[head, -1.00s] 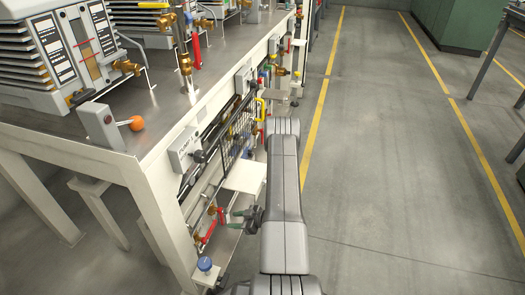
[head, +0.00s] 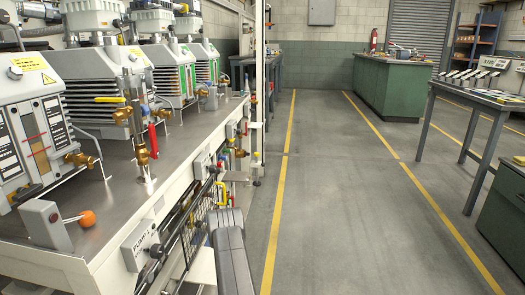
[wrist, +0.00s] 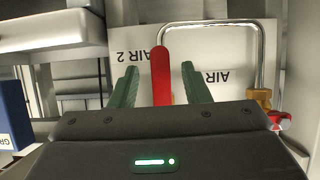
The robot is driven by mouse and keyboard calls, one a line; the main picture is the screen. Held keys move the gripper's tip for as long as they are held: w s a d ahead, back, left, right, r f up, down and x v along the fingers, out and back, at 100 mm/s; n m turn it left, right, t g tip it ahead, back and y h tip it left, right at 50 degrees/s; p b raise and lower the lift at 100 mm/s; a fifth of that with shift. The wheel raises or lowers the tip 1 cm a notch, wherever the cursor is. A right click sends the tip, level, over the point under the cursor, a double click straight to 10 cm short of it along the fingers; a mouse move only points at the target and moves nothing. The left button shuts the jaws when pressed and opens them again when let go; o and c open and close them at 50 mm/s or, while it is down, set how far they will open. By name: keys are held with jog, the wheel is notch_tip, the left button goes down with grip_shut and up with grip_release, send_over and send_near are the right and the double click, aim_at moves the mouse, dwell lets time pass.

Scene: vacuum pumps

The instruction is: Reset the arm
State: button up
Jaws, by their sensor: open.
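My gripper (wrist: 158,72) shows in the wrist view with two green fingers spread apart. A red lever handle (wrist: 160,76) stands upright between the fingers, with a gap visible on each side. Behind it is a white panel (wrist: 215,48) with upside-down labels "AIR 2" and "AIR". My arm (head: 231,255) reaches along the right side of the pump bench (head: 112,208) in the head view. My gripper is out of the head view.
A bent metal pipe (wrist: 262,50) and brass fitting (wrist: 262,97) stand right of the fingers. A blue block (wrist: 14,112) is at left. Pumps (head: 95,90) line the bench. The floor aisle (head: 345,210) is clear; a grey table (head: 480,95) stands at right.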

jog(key=w+p+v, duration=0.1)
jog(key=p+v, duration=0.1)
jog(key=v, duration=0.4)
jog(key=b+x, duration=0.1)
jog(key=x, duration=0.1)
jog(key=b+x, duration=0.1)
jog(key=x, duration=0.2)
jog(key=s+b+x, duration=0.1)
jog(key=x, duration=0.2)
jog(key=shift+a+f, duration=0.15)
jog(key=shift+a, duration=0.1)
jog(key=shift+w+d+n+t, duration=0.2)
jog(key=shift+w+n+t, duration=0.35)
jog(key=shift+n+t, duration=0.05)
jog(key=shift+d, duration=0.1)
